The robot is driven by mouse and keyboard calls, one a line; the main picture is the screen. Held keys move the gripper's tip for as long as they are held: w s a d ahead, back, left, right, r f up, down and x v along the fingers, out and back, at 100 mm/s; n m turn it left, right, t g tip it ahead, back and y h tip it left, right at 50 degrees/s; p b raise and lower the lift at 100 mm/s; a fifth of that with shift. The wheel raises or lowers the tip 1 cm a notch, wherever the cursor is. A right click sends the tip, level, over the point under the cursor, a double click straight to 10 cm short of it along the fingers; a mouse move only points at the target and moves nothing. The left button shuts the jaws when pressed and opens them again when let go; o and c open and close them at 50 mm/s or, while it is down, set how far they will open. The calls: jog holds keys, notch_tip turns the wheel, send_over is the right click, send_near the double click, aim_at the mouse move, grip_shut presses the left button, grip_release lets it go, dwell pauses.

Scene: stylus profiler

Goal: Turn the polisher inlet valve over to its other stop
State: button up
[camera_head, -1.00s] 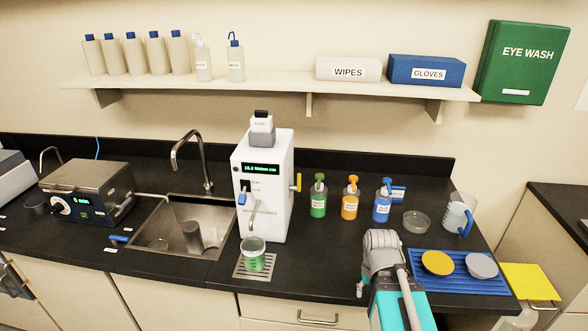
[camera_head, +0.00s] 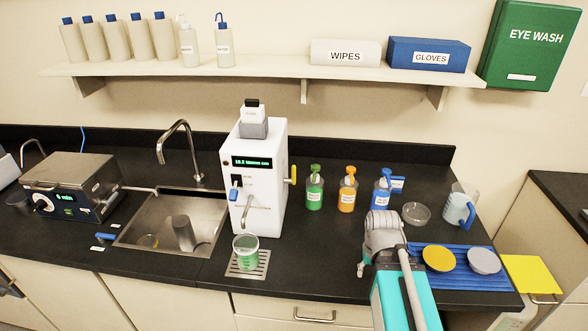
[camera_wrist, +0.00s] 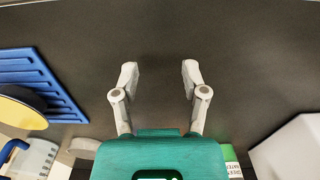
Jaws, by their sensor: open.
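The polisher is a white upright unit (camera_head: 256,190) with a green display, standing right of the sink in the head view. A yellow lever (camera_head: 292,174) sticks out from its right side, and a blue lever (camera_head: 236,190) sits on its front. No label shows which lever is the inlet valve. My gripper (camera_wrist: 159,72) is open and empty in the wrist view, over bare black worktop. In the head view it is partly hidden by my arm, to the right of the polisher and apart from it. The polisher's white side (camera_wrist: 290,150) shows at the wrist view's right edge.
Green (camera_head: 314,190), orange (camera_head: 347,192) and blue (camera_head: 382,192) bottles stand between the polisher and a glass dish (camera_head: 416,213). A beaker (camera_head: 245,250) stands on the drip grid below the spout. A blue ribbed mat (camera_head: 490,278) lies right of my arm. The worktop before the bottles is clear.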

jog(key=w+a+r+m+y+p, duration=0.3)
jog(key=w+a+r+m, duration=0.15)
jog(key=w, duration=0.25)
jog(key=w+a+r+m+y+p, duration=0.2)
jog(key=w+a+r+m+y, duration=0.15)
jog(key=w+m, duration=0.2)
jog(key=m+y+p, duration=0.4)
jog(key=m+y, duration=0.3)
jog(key=m, duration=0.2)
send_near(294, 168)
jog(key=w+d, duration=0.2)
jog(key=d, duration=0.1)
jog(key=shift+s+d+r, duration=0.25)
jog(key=shift+s, duration=0.05)
jog(key=shift+a+f, duration=0.1)
jog(key=shift+a, duration=0.05)
jog(key=b+x, duration=0.5)
jog(key=x, duration=0.8)
jog(key=shift+a+f, duration=0.1)
jog(key=shift+a, duration=0.15)
grip_shut()
